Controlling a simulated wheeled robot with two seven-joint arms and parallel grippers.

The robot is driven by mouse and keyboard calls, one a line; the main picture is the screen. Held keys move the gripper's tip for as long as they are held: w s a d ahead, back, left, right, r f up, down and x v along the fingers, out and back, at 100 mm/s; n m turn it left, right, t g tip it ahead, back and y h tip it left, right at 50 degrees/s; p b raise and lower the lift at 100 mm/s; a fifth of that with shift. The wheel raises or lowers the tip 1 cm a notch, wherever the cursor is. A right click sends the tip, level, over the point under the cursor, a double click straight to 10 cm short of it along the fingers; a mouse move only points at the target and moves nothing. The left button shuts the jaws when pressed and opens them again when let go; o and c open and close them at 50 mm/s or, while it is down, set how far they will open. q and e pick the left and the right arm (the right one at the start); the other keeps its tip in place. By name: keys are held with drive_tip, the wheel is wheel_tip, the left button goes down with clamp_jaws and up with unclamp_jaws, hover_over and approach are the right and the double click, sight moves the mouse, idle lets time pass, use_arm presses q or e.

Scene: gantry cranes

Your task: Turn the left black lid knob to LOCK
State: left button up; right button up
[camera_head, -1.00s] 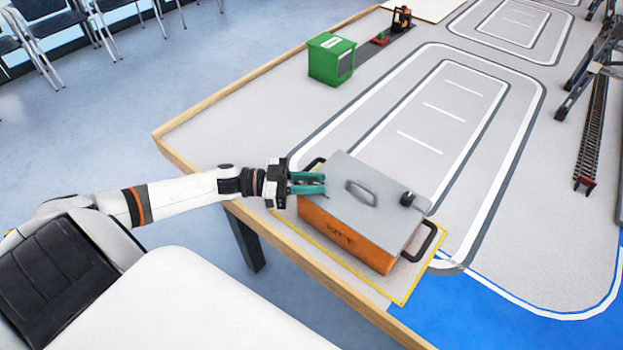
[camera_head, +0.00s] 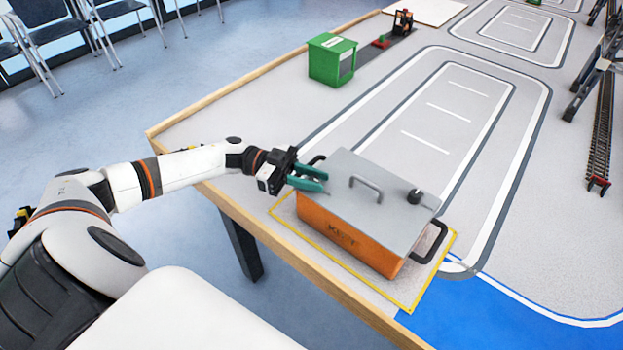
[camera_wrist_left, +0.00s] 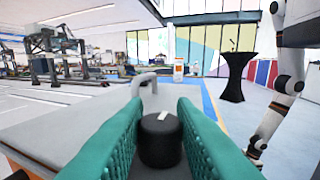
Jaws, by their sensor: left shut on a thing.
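The orange case (camera_head: 350,240) with a grey lid (camera_head: 385,210) stands on the table. The left black lid knob (camera_wrist_left: 160,138) sits between the teal fingers of my left gripper (camera_head: 314,177) in the left wrist view. It is a round black knob with a white mark on top, pointing roughly away from the camera. My left gripper is shut on it; the fingers hide it in the head view. The right black knob (camera_head: 414,196) is free at the lid's other end. No LOCK lettering is readable. A white arm, apparently my right, hangs at the right of the wrist view; its gripper (camera_wrist_left: 256,152) is small and unclear.
A grey lid handle (camera_head: 366,187) stands between the knobs. A black side handle (camera_head: 433,242) sticks out at the case's right end. A green box (camera_head: 331,60) stands farther back. The wooden table edge (camera_head: 290,263) runs along the near side.

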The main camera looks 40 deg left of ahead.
use_arm(q)
drive_tip(key=shift+s+d+f, duration=0.1)
drive_tip(key=o, duration=0.9)
drive_tip(key=shift+d, duration=0.1)
drive_tip(key=shift+o, duration=0.2)
drive_tip(key=b+v, duration=0.2)
drive_tip(key=v, duration=1)
drive_tip(key=shift+b, duration=0.3)
